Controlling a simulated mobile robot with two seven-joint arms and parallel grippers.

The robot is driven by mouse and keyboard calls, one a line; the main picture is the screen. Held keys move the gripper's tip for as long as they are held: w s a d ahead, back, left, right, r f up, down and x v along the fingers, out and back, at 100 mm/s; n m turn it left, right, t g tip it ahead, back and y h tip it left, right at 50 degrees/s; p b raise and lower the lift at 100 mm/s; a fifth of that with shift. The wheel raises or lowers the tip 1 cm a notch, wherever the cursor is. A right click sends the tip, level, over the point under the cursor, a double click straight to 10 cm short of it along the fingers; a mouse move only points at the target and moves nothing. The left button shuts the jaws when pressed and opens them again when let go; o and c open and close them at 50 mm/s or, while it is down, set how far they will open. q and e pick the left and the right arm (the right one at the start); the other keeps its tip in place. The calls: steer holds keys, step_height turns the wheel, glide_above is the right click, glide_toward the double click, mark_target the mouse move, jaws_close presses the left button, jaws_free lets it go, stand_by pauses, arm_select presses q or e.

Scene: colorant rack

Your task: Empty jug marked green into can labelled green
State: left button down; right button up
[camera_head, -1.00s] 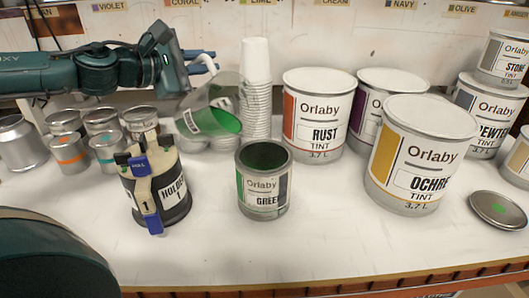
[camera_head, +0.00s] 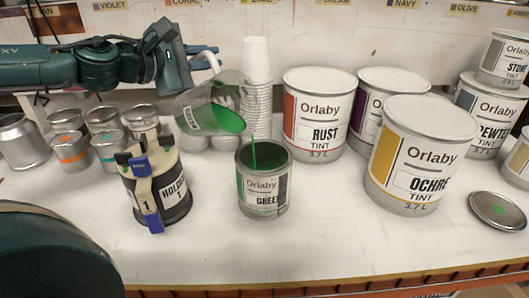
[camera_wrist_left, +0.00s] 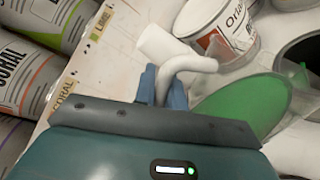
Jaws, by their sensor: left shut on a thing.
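The clear jug (camera_head: 188,117) with green liquid is tilted, mouth to the right, above and left of the open can labelled GREEN (camera_head: 264,192). A thin green stream runs from the jug side down into the can's opening. My left gripper (camera_head: 205,62) is shut on the jug's white handle. The left wrist view shows the gripper's blue fingers (camera_wrist_left: 163,88) around that handle, with the green liquid of the jug (camera_wrist_left: 240,108) to the right. Any mark on the jug is not readable.
A holder (camera_head: 174,190) with a blue clip stands left of the green can. Cans marked RUST (camera_head: 318,88) and OCHRE (camera_head: 415,130) stand to the right. Stacked white cups (camera_head: 256,60) are behind. A lid with a green spot (camera_head: 497,210) lies at right. The front counter is clear.

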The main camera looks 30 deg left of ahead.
arm_select(q)
steer(key=shift+s+d+r+m+p, duration=0.15)
steer(key=shift+d+r+m+p, duration=0.5)
steer(key=shift+d+r, duration=0.25)
stand_by(3.9)
